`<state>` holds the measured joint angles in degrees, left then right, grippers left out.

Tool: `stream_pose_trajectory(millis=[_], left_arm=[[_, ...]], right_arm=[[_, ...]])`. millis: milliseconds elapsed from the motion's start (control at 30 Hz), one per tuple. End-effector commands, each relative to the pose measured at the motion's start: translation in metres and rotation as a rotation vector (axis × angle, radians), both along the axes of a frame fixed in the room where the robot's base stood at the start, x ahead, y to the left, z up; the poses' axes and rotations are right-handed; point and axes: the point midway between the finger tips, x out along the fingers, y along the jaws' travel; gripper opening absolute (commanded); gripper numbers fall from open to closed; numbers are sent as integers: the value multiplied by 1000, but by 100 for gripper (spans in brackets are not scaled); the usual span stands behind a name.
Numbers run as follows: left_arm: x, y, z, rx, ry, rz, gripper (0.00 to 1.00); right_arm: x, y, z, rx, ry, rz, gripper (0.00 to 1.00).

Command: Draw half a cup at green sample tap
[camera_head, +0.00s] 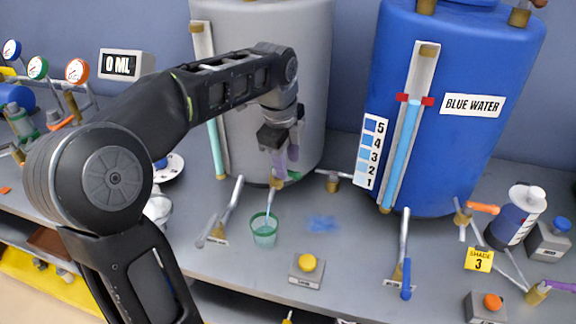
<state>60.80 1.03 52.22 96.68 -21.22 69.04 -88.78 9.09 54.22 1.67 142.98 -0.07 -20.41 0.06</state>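My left gripper (283,145) reaches down from above at the lever. Its fingertips are small and partly hidden, so I cannot tell whether they grip it. My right gripper is not in view.
The grey tank (268,80) and blue tank (445,120) stand behind. A display (127,64) reads 0 ML. A yellow button box (306,270) is right of the cup. A blue wet patch (322,223) lies on the bench. Metal levers flank the cup.

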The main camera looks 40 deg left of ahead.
Motion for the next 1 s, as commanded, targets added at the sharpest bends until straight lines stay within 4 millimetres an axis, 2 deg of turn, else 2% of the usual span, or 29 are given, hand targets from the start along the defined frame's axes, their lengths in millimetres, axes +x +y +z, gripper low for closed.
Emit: stream_pose_trajectory(millis=[100,200,467,933,1000], left_arm=[[2,1,-14,-3,2,2,39],[4,0,-19,0,-1,0,39],[4,0,-20,0,-1,0,39],[4,1,-20,0,-1,1,1],[4,1,-20,0,-1,1,0]], right_arm=[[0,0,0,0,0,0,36],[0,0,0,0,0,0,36],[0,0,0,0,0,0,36],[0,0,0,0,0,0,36],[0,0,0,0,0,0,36]])
